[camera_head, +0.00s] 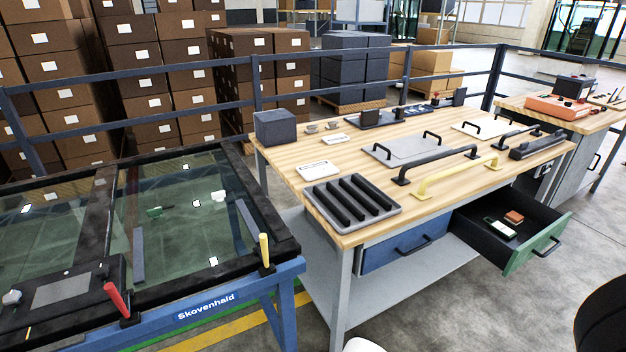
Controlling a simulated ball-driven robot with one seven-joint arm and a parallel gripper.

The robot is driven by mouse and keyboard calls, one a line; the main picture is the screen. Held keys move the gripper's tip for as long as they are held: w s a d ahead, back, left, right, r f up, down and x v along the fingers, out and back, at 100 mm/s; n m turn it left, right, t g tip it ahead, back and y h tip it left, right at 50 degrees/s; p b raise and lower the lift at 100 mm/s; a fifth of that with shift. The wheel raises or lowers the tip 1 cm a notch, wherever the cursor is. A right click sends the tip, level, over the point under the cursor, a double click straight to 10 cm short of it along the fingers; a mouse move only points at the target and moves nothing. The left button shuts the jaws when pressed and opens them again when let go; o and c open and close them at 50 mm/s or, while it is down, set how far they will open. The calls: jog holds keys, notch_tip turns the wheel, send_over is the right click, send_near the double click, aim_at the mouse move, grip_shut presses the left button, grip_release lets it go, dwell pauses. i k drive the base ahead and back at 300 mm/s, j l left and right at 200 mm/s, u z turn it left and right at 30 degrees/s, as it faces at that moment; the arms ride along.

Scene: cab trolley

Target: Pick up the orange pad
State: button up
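A small orange-brown pad (514,217) lies inside an open drawer (545,246) with a green front, under the right part of the wooden workbench. A small pale and dark item (500,228) lies in the drawer just left of the pad, close to it. The drawer is pulled out toward the front right, and its inside is open from above. The fingers of my gripper are not in view, so its state does not show.
The wooden workbench (285,168) holds a ribbed grey tray (396,207), a yellow handle (455,178), black handles and plates. A glass-topped blue table (185,318) stands at left. A dark railing runs behind. Grey floor (480,310) is clear before the drawer.

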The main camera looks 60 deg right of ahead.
aim_at(511, 217)
jog(key=z, duration=2.75)
